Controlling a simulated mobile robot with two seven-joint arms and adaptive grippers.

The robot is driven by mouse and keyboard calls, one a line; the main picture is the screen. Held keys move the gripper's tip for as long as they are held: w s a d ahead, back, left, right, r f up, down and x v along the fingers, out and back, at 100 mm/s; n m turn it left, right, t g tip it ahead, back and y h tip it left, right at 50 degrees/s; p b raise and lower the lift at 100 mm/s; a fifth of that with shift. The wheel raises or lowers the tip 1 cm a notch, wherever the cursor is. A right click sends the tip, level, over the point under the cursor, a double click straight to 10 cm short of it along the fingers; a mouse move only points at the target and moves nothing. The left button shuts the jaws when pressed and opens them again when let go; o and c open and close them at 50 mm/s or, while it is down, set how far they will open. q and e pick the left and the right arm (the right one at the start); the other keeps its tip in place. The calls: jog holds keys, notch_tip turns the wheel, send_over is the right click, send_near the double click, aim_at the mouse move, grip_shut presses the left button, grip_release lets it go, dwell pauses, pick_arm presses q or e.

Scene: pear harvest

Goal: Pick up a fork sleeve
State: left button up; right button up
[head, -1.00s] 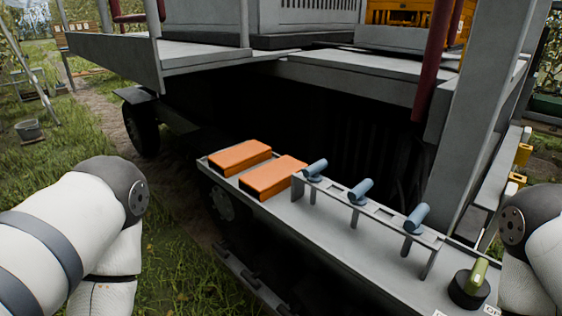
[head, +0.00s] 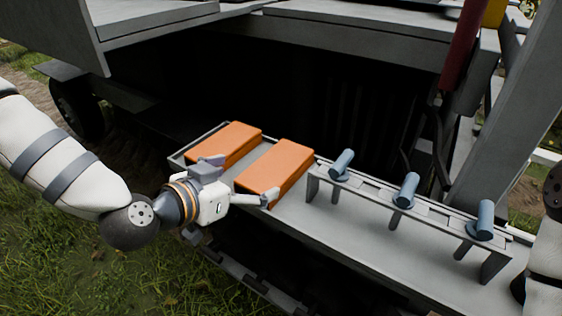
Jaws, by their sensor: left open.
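Two long orange blocks, which I take to be the fork sleeves, lie side by side on a grey shelf (head: 330,226). The left fork sleeve (head: 238,138) is partly hidden by my left gripper. The right fork sleeve (head: 277,165) shows most of its top. My left gripper (head: 243,178) is open and empty, at the near ends of the sleeves. One finger is in front of the left sleeve and the other overlaps the right sleeve's near end. I cannot tell if they touch. My right arm shows at the right edge; its gripper is out of view.
Several blue cylinders (head: 407,190) sit tilted on a raised rack (head: 375,205) right of the sleeves. A grey platform (head: 350,27) overhangs behind the shelf, above a dark hollow. Grass lies at the lower left.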

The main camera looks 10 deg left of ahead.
aim_at(275, 165)
pick_arm(q)
jog(key=x, duration=0.4)
jog(key=b+x, duration=0.1)
jog(key=x, duration=0.3)
jog(key=b+x, duration=0.1)
jog(key=x, duration=0.3)
jog(key=shift+w+a+f, duration=0.1)
jog(key=shift+a+f, duration=0.05)
jog(key=shift+a, duration=0.2)
jog(key=shift+w, duration=0.15)
jog(key=shift+c, duration=0.2)
pick_arm(e)
jog(key=shift+g, duration=0.7)
jog(key=s+f, duration=0.2)
jog(key=f, duration=0.1)
jog(key=shift+s+a, duration=0.15)
jog(key=shift+s, duration=0.25)
pick_arm(q)
jog(key=c, duration=1.3)
